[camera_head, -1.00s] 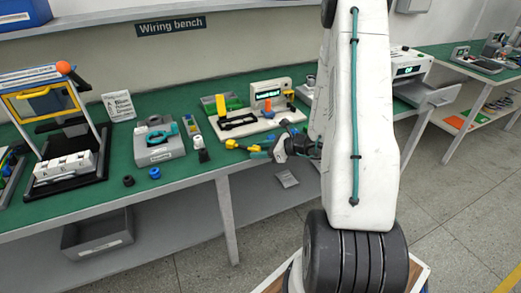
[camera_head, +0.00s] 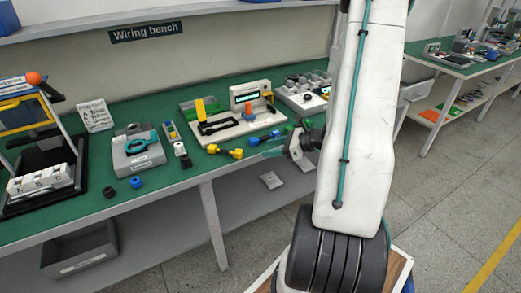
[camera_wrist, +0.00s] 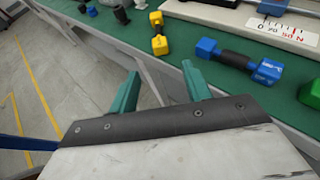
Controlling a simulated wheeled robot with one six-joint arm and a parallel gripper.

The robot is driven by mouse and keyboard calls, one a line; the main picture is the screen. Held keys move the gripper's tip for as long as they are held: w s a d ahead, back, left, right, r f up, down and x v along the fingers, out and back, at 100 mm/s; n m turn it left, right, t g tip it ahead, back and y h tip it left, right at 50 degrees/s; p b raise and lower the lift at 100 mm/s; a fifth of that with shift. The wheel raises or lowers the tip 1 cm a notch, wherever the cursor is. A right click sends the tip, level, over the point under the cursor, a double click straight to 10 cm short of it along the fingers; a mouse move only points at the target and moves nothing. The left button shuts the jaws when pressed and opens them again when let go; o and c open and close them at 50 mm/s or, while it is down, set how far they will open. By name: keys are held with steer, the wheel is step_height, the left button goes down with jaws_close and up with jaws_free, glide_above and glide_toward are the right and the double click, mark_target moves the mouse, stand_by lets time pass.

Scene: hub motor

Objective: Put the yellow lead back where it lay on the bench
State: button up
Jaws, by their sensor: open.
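The yellow lead (camera_head: 225,152), two yellow ends joined by a black middle, lies on the green bench top close to the front edge. It also shows in the wrist view (camera_wrist: 158,34), beyond my fingertips and clear of them. My gripper (camera_head: 270,148) is open and empty, in front of the bench edge and to the right of the yellow lead. In the wrist view its two teal fingers (camera_wrist: 160,82) stand apart with floor and bench edge between them.
A blue lead (camera_wrist: 226,54) and a green one (camera_wrist: 268,71) lie right of the yellow lead. Behind them stands a white tester board (camera_head: 225,128). A grey block with teal pliers (camera_head: 138,155), a black cap (camera_head: 109,192) and a blue cap (camera_head: 136,182) are to the left.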

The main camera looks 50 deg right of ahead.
steer(key=s+a+r+n+g+y, duration=0.1)
steer(key=s+a+r+n+g, duration=0.1)
steer(key=a+r+n+g, duration=0.55)
steer(key=s+a+r+n+g+y, duration=0.1)
steer(key=a+r+n+g, duration=0.1)
steer(key=a+r+n, duration=0.9)
steer(key=s+a+r+n+h, duration=0.2)
steer(key=s+a+n+h, duration=0.2)
steer(key=s+n, duration=0.2)
steer(key=s+a+r+n+h, duration=0.2)
steer(key=s+a+n+h, duration=0.2)
steer(key=s, duration=0.4)
steer(key=shift+s+a+r+n+g+h, duration=0.3)
steer(key=shift+n+g, duration=0.15)
steer(key=shift+n, duration=0.4)
steer(key=shift+c, duration=0.3)
